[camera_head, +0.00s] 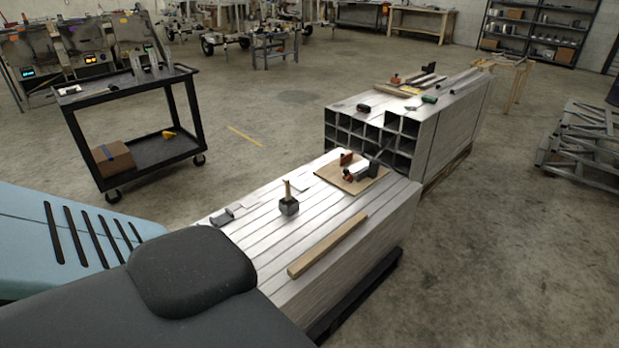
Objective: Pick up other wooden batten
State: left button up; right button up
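A long pale wooden batten (328,244) lies flat along the right side of the near stack of aluminium profiles (262,236). Nothing touches it. Other wooden strips (398,90) lie on top of the far stack of square tubes (452,110), small and partly hidden among tools. Neither of my grippers is in view. Large dark and light-blue parts, which seem to be my own body, fill the lower left and cover the near end of the close stack.
On the near stack are a dark block with a wooden handle (289,204), a plywood board (352,178) with tools, and a grey clamp-like piece (222,216). A black cart (136,150) stands at the left. Metal frames (585,140) stand at the right. Floor at lower right is clear.

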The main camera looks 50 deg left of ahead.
aim_at(307, 261)
jog(key=i+u, duration=0.85)
jog(key=z, duration=10.25)
